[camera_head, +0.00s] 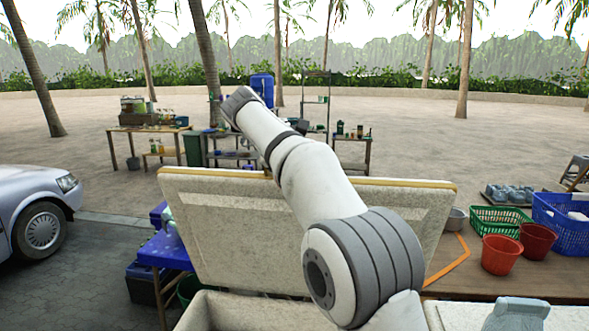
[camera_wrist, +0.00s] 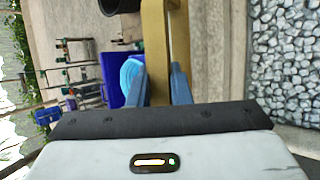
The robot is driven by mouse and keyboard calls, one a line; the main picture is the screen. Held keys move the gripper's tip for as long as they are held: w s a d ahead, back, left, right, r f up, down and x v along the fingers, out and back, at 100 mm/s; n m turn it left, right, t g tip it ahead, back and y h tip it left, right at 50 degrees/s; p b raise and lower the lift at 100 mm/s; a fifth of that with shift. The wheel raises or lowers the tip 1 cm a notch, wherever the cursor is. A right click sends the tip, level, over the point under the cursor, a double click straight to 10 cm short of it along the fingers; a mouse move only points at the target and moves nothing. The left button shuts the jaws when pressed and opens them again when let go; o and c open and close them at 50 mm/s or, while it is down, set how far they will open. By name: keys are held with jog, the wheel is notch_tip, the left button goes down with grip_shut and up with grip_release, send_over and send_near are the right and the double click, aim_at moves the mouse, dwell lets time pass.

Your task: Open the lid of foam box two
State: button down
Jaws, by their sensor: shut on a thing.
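A large pale speckled foam lid (camera_head: 225,235) stands nearly upright, with a yellowish top edge, behind the foam box (camera_head: 250,312) at the bottom of the head view. The box's pale rim shows there and its top is uncovered. In the wrist view, the tan lid edge (camera_wrist: 154,50) runs between the two blue-grey fingers of my gripper (camera_wrist: 158,85), which is shut on it. In the head view my arm crosses in front of the lid and the fingers are hidden. No number shows on the box.
Another foam box lid with a grey handle (camera_head: 518,312) is at bottom right. Red buckets (camera_head: 501,255), a green basket (camera_head: 497,220) and a blue basket (camera_head: 562,222) stand on the wooden table. A blue table (camera_head: 165,250) and a silver car (camera_head: 35,205) are left.

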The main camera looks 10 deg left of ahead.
jog(key=shift+w+r, duration=0.1)
jog(key=shift+w, duration=0.25)
jog(key=c, duration=1.3)
grip_release()
jog(key=shift+c, duration=0.2)
